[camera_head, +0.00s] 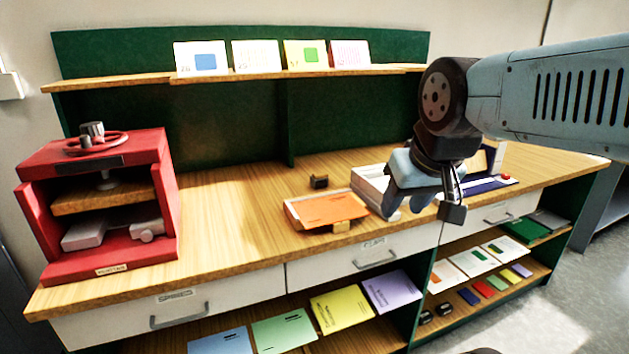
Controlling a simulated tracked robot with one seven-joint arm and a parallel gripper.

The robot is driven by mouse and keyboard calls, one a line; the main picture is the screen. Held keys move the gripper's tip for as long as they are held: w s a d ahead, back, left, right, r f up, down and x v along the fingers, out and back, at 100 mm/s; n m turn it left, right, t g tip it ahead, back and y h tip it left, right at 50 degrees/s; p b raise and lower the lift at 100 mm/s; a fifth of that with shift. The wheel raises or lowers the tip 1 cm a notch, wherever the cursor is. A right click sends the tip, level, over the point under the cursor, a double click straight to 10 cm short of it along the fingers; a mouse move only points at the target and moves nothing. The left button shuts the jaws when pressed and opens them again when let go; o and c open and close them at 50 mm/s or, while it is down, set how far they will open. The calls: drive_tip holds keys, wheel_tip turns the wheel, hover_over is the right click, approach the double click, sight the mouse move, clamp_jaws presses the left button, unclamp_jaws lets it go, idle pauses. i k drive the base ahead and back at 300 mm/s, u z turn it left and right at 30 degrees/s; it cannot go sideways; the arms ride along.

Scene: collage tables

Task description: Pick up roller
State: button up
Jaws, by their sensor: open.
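I cannot tell for sure which thing is the roller. A small dark block-like object (319,181) lies on the wooden worktop behind the orange sheet. A pale grey item with a rounded end (147,231), possibly a roller, lies in the bottom of the red press at the left. My gripper (427,206) hangs from the arm at the right, fingers pointing down, open with nothing visibly held.
The red press (97,270) with a handwheel stands at the left end. An orange sheet (327,209) lies on a low tray near the front edge. A blue-based device (487,186) is right of my gripper. Cards stand on the upper shelf (130,80). The worktop's left middle (230,215) is clear.

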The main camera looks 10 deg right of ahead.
sight(321, 176)
drive_tip(key=u, duration=0.1)
drive_tip(key=i, duration=1)
drive_tip(key=z, duration=0.1)
